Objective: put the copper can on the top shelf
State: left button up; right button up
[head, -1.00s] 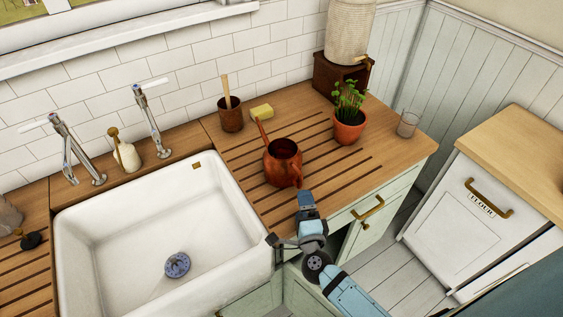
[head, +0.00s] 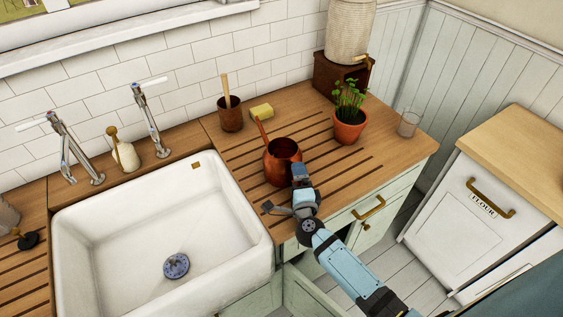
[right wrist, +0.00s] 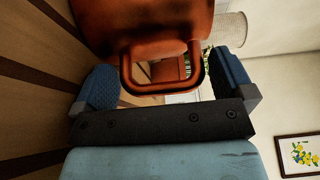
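The copper can (head: 281,162), a small watering can with a thin spout, stands upright on the grooved wooden counter beside the sink. Its loop handle faces my right gripper (head: 285,190), which is low at the counter's front edge. In the right wrist view, the can (right wrist: 150,20) fills the top, and its handle (right wrist: 188,68) lies between the two blue fingers of my right gripper (right wrist: 165,78). The fingers are wide apart, with gaps showing beside the handle. My left gripper is in neither view. The top shelf is not seen.
A potted plant (head: 348,127) and a glass (head: 409,124) stand right of the can. A yellow sponge (head: 262,111) and a brown cup (head: 230,117) are behind it. The white sink (head: 110,215) lies to the left. A flour cabinet (head: 475,205) stands at right.

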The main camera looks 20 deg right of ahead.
jog(key=c, duration=0.7)
jog(key=shift+c, duration=0.9)
jog(key=shift+r, duration=0.1)
